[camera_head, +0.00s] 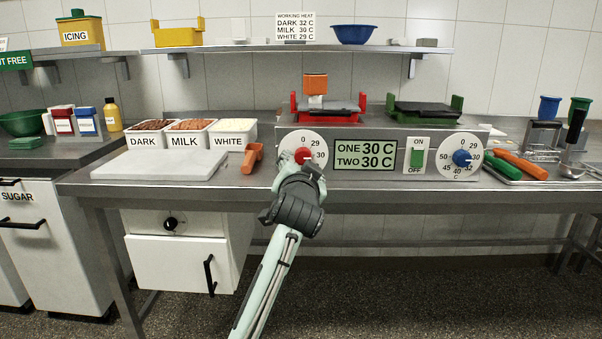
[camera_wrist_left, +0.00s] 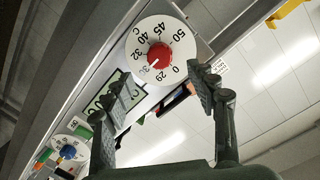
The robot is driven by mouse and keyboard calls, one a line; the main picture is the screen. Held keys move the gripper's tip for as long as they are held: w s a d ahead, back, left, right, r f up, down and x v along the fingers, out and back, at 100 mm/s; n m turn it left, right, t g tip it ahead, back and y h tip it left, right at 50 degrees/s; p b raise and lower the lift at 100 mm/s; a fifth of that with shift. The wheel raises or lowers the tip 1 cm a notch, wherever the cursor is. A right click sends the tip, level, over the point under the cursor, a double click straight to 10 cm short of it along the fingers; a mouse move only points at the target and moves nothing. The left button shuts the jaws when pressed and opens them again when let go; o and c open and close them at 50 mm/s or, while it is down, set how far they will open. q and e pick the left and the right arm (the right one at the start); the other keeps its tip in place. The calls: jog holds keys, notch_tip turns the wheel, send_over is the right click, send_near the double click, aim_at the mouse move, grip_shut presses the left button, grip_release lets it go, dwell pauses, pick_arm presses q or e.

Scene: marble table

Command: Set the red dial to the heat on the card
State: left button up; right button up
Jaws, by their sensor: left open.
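The red dial (camera_head: 303,155) sits at the left of the grey heating unit's front on a white scale. In the left wrist view, the red knob (camera_wrist_left: 160,55) has its white mark towards the figure between 29 and 32. The display (camera_head: 363,155) reads ONE 30 C, TWO 30 C. The card (camera_head: 294,27) above the shelf reads DARK 32 C, MILK 30 C, WHITE 29 C. My left gripper (camera_wrist_left: 166,79) is open, its fingers apart in front of the dial, not closed on it; in the head view it covers the scale's lower part. My right gripper is out of view.
A blue dial (camera_head: 461,157) and a green ON/OFF switch (camera_head: 417,158) are farther right on the unit. Tubs labelled DARK, MILK and WHITE (camera_head: 233,132), a white slab (camera_head: 160,165) and an orange tool (camera_head: 253,157) lie to the left. A tray with tools is at right.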

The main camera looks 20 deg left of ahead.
pick_arm(q)
jog(key=shift+v, duration=2.4)
